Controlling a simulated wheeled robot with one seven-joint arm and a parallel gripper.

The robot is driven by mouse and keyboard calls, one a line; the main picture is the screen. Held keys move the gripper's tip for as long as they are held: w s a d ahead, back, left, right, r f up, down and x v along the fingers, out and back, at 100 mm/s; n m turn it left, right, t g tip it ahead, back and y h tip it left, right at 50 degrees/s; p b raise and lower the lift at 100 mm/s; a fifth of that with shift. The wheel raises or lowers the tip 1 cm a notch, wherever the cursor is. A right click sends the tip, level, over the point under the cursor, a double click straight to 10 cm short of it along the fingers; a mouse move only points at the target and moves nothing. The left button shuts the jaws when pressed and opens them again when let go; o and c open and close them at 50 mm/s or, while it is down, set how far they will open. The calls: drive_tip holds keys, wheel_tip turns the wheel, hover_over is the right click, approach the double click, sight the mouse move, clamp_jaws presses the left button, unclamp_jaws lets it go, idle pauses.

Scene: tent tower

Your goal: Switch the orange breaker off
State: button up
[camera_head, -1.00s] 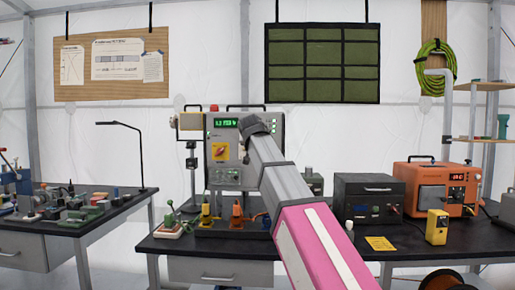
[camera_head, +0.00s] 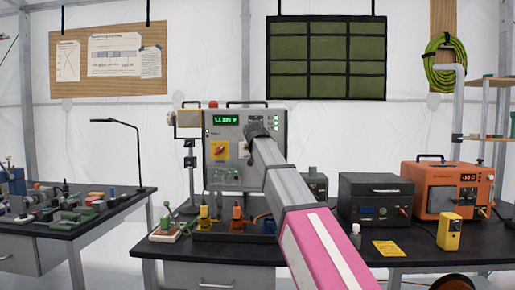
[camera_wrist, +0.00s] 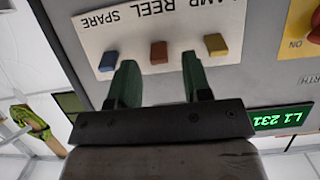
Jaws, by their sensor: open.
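The grey panel box (camera_head: 222,160) stands at the back of the middle bench, with a green display. In the wrist view, a white label strip on its face (camera_wrist: 110,32) carries a blue breaker (camera_wrist: 108,61), an orange-brown breaker (camera_wrist: 159,52) in the middle and a yellow breaker (camera_wrist: 215,44). My gripper (camera_wrist: 159,62) is open, its green fingers apart. The orange-brown breaker shows between the fingertips; I cannot tell whether they touch it. In the head view my arm hides the breakers and the fingers.
A yellow plate with a red rotary knob (camera_head: 220,150) sits on the panel's left. Below stand yellow (camera_head: 204,216) and orange (camera_head: 237,217) pieces on a dark base. A black box (camera_head: 375,200) and orange unit (camera_head: 447,188) stand to the right.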

drive_tip(key=shift+x, duration=0.85)
clamp_jaws()
drive_tip(key=shift+s, duration=0.1)
drive_tip(key=shift+s+f+t, duration=0.1)
drive_tip(key=shift+f+t, duration=0.3)
drive_tip(key=shift+t, duration=1.1)
drive_tip(key=shift+w+f+t, duration=0.1)
drive_tip(key=shift+f+t, duration=0.35)
drive_tip(key=shift+t, duration=1.05)
drive_tip(key=shift+s+f+t, duration=0.1)
drive_tip(key=shift+f+t, duration=0.3)
drive_tip(key=shift+t, duration=1.1)
drive_tip(key=shift+f+t, duration=0.1)
drive_tip(key=shift+t, duration=0.5)
